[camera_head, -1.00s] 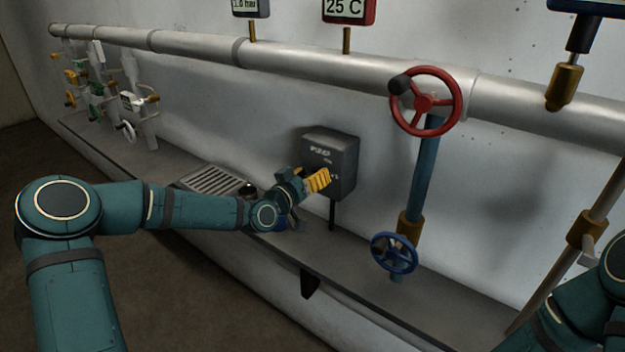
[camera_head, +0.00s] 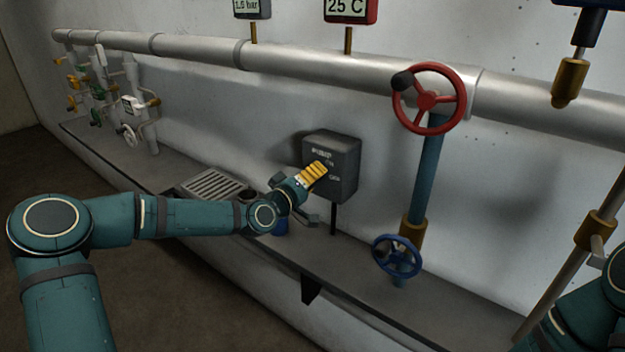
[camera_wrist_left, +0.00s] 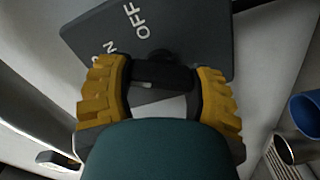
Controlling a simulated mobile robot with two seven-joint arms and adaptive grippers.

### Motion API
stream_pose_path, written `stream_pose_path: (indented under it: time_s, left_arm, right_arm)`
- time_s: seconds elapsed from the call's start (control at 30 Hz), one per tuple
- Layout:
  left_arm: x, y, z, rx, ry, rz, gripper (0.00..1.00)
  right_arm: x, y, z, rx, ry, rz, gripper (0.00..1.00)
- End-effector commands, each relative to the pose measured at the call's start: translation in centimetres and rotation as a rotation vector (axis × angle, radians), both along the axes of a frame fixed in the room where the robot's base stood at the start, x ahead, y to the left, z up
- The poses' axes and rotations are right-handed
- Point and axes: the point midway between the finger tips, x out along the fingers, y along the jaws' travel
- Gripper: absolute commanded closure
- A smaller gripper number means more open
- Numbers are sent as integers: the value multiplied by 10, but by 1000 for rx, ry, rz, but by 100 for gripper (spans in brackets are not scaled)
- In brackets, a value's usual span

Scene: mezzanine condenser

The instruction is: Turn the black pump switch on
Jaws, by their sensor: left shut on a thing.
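The dark grey pump switch box (camera_head: 343,163) stands on a thin post against the wall, with pale lettering on its front. In the left wrist view the box face (camera_wrist_left: 195,30) shows the words ON and OFF. My left gripper (camera_head: 314,173) is at the front of the box, its yellow fingers in front of the switch. In the wrist view the gripper (camera_wrist_left: 163,82) is shut on the black switch knob (camera_wrist_left: 162,74), one yellow finger on each side. A small pale mark shows on the knob; part of the knob is hidden. My right gripper is out of view.
A red handwheel (camera_head: 428,99) and a blue handwheel (camera_head: 397,257) are right of the box. A large pipe (camera_head: 330,65) runs above.

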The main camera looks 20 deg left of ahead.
Motion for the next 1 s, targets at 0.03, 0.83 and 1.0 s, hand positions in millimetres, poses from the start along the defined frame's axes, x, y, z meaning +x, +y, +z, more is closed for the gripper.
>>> stream_pose_path:
  time_s: [0.03,0.83,1.0]
  left_arm:
    - [0,0,-1,-8,6,-1,79]
    - [0,0,-1,-20,9,0,11]
    - [-3,1,0,-20,8,-1,11]
  right_arm:
    - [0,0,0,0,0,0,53]
    - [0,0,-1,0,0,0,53]
    - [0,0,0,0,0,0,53]
